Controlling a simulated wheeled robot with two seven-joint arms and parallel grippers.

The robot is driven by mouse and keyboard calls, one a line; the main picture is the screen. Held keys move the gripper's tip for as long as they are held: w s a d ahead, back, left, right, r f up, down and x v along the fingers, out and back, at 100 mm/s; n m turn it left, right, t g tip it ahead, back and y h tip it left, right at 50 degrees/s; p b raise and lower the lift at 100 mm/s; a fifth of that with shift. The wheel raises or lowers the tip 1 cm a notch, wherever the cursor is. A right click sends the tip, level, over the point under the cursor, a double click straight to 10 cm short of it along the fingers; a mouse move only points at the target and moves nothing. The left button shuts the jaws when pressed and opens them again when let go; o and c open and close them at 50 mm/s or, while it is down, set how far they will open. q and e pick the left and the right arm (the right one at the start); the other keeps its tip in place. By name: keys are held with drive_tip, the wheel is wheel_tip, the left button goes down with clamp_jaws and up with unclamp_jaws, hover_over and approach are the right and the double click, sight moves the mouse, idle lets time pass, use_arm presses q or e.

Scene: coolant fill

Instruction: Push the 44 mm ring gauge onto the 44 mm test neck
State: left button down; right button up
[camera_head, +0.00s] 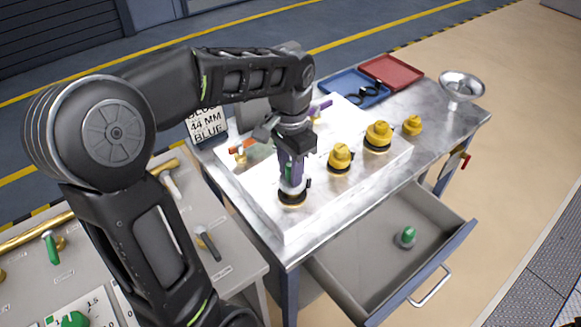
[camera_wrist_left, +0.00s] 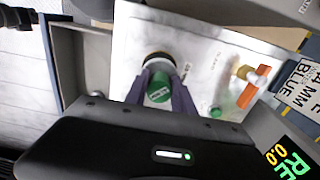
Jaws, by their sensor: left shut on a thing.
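My left gripper (camera_head: 291,170) points down with its purple fingers closed around a green-topped piece at the near left part of the white board. In the left wrist view that piece (camera_wrist_left: 159,88) has pale lettering and sits between the fingertips. Below the fingers a pale collar meets a dark ring (camera_head: 292,198) at board level. I cannot tell for sure which part is the ring gauge and which the test neck, nor how far one sits on the other. The fingers hide much of the join. My right gripper is not in view.
Yellow caps (camera_head: 340,158) on dark bases stand on the board, right of my gripper. A blue tray (camera_head: 340,85) with black ring-like things and a red tray (camera_head: 392,71) lie behind. A metal funnel (camera_head: 461,86) stands far right. An open drawer (camera_head: 370,262) juts out in front.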

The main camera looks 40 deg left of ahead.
use_arm(q)
drive_tip(key=shift+f+b, duration=0.55)
drive_tip(key=shift+f, duration=0.25)
drive_tip(key=c, duration=1)
unclamp_jaws()
drive_tip(key=shift+o, duration=0.2)
drive_tip(key=shift+r, duration=0.35)
wheel_tip(320, 180, up, 7)
drive_tip(key=shift+r, duration=0.1)
